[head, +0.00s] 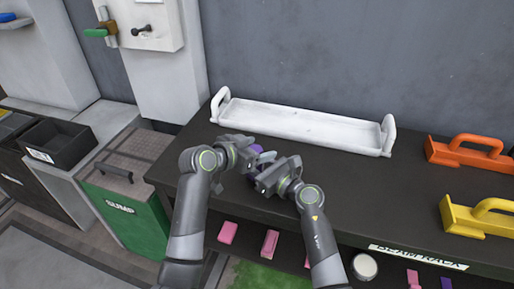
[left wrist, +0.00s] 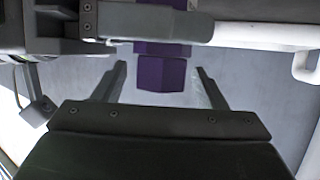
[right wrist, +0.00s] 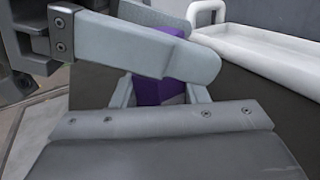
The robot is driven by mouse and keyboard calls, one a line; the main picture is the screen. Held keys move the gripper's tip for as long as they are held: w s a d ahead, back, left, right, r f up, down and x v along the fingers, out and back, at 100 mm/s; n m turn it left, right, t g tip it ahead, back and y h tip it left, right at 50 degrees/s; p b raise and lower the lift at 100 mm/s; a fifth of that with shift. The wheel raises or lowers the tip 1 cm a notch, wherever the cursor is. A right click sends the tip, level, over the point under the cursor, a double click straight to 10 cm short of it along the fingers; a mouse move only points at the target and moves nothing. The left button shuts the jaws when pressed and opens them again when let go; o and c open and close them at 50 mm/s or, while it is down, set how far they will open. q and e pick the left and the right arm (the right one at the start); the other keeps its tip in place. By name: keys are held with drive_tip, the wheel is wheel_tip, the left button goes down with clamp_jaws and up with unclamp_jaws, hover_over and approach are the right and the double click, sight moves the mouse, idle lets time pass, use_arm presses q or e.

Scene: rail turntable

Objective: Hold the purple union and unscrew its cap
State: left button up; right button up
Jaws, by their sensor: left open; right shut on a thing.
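The purple union (head: 256,148) is mostly hidden between my two grippers in the head view. In the left wrist view a purple block-shaped end of the union (left wrist: 160,73) lies between the spread fingers of my left gripper (left wrist: 161,80), with gaps on both sides. My right gripper (head: 266,180) is shut on the union, and its finger crosses the top of the left wrist view. In the right wrist view the union (right wrist: 160,90) sits between the right fingers, partly covered by a left gripper finger. I cannot tell where the cap meets the body.
A white tray (head: 300,126) with raised end handles lies behind the grippers on the dark bench (head: 400,200). Orange (head: 468,153) and yellow (head: 480,215) handled blocks stand at the right. A green SUMP bin (head: 125,215) is at the left. The bench's middle right is clear.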

use_arm(q)
drive_tip(key=shift+r, duration=2)
drive_tip(key=m+g+h, duration=0.3)
drive_tip(key=m+g, duration=0.2)
drive_tip(key=shift+d, duration=0.1)
drive_tip(key=m+g, duration=0.4)
drive_tip(key=g, duration=0.1)
drive_tip(key=m+g, duration=0.2)
drive_tip(key=shift+s+m+g, duration=0.3)
drive_tip(key=shift+m+g, duration=0.1)
drive_tip(key=shift+f, duration=0.1)
drive_tip(key=shift+f, duration=1.95)
